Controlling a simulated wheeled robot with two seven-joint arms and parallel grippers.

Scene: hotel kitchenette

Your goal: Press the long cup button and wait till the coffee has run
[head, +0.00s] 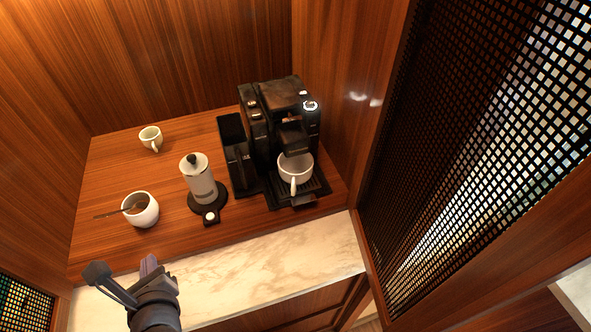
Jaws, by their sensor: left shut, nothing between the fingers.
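The black coffee machine (277,125) stands on the wooden counter against the right wall. A round, light-ringed button (310,106) shows on its top right; its label is too small to read. A white cup (295,170) sits upright on the drip tray (320,189) under the spout, its handle toward me. I cannot make out a coffee stream or the level in the cup. My left gripper (122,268) is shut and empty over the marble front edge, well away from the machine. My right gripper is not in view.
A white bowl (144,213) with a spoon (118,210) and a small cup (151,136) stand further left. The marble strip (280,262) in front is clear. A lattice panel (450,130) bounds the right.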

